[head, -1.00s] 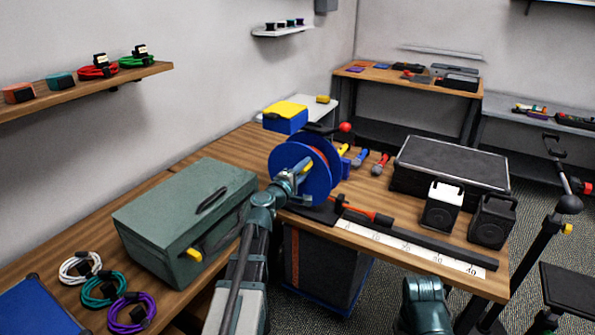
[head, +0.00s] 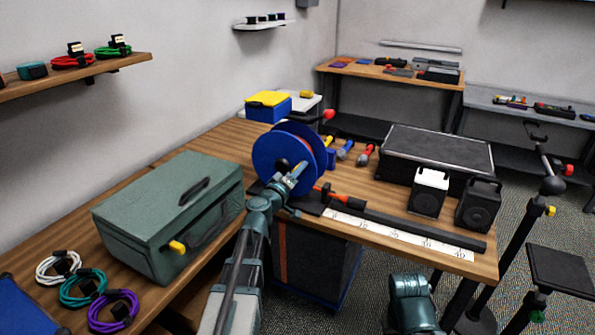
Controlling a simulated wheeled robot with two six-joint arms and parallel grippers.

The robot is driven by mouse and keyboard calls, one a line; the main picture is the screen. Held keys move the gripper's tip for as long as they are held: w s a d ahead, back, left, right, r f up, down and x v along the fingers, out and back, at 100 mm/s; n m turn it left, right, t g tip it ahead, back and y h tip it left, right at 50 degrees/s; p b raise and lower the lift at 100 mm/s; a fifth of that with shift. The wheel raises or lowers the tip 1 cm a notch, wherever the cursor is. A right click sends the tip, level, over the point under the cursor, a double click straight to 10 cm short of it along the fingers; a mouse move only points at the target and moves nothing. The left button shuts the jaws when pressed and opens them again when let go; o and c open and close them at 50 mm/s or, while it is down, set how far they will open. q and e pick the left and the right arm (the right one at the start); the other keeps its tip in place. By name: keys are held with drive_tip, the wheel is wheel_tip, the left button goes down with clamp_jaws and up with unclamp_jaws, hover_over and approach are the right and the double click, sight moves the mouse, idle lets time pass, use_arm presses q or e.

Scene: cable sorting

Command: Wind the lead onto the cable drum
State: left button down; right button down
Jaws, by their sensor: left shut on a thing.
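The cable drum (head: 270,154) has blue flanges and stands on the wooden bench. A dark hub (head: 282,164) shows on its near face, and a red ball knob (head: 328,114) sits on a dark arm at its far right. My left gripper (head: 297,172) is shut at the lower right of the drum's near face. What it holds is too small to make out. An orange and black piece (head: 330,196) lies right of the drum; I cannot tell whether it belongs to the lead. My right gripper is out of view; only part of that arm shows.
A green case (head: 150,205) stands left of my left arm, with white, teal and purple cable coils (head: 112,312) before it. A scale strip (head: 400,235) runs along the bench's front edge. A black case (head: 435,155) and two small boxes stand right. Several tools lie behind.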

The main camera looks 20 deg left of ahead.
use_arm(q)
drive_tip(key=shift+f, duration=0.1)
idle(0.4)
drive_tip(key=c, duration=0.6)
unclamp_jaws()
